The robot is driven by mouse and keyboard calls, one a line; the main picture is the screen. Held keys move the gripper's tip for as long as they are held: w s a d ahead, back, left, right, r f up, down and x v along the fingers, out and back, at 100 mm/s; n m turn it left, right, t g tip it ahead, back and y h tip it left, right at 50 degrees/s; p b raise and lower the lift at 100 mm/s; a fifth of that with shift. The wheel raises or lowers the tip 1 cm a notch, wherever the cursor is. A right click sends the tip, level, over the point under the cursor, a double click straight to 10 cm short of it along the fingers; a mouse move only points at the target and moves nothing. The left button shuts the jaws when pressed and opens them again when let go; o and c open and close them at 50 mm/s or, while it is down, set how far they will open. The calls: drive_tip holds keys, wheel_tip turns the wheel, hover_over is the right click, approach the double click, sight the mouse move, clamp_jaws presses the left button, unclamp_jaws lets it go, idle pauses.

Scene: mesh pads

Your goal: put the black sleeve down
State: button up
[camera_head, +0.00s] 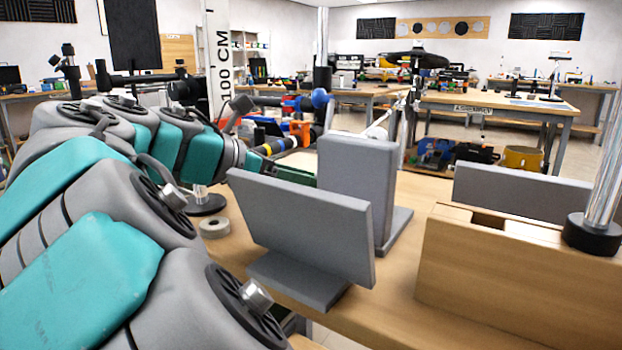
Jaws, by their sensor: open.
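I cannot pick out the black sleeve with certainty. A short black cylinder (322,79) sits around an upright metal rod behind the grey panels. Another black collar (592,236) surrounds the foot of a metal post at the right. My teal and grey arm reaches from the left toward the middle. Its far end passes behind the upright grey panels, so my gripper's fingers are hidden. I cannot see whether anything is between them.
Two grey L-shaped stands, the nearer (303,226) and the farther (352,185), rise from the wooden table (385,315). A wooden block (510,275) and a low grey panel (520,192) fill the right. A grey ring (214,227) lies beside a round black base (207,206).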

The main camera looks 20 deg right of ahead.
drive_tip(key=p+v, duration=0.1)
drive_tip(key=v, duration=0.7)
drive_tip(key=shift+a+r, duration=0.1)
drive_tip(key=shift+r, duration=0.05)
drive_tip(key=shift+v, duration=0.75)
